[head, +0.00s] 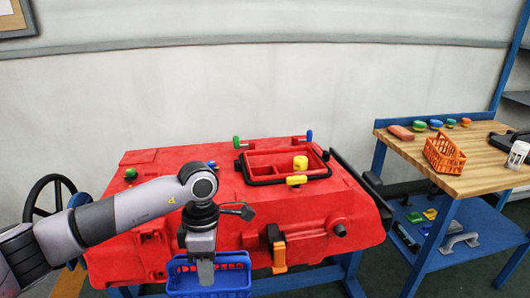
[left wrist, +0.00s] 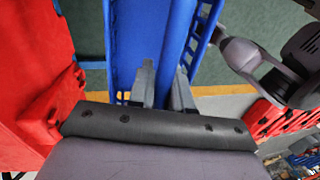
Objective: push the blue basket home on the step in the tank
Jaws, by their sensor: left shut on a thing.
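The blue basket (head: 232,261) is in front of the red scrubber body (head: 150,230), at the bottom of the head view; its lower part is cut off there. My left gripper (head: 205,272) is shut on the basket's rim or wall, and the left wrist view shows its fingers (left wrist: 163,85) on either side of the blue wall (left wrist: 122,45). The scrubber's open tank (head: 262,160), with a black rim, is on top of the body, up and right of the basket. I cannot make out the step inside it. My right gripper is not in view.
A yellow knob (head: 300,162) shows at the tank opening, and a yellow latch (head: 296,180) is at its front edge. Green and blue upright knobs stand behind. A wooden bench (head: 480,165) at right bears an orange basket (head: 444,153). A black steering wheel (head: 50,200) is at left.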

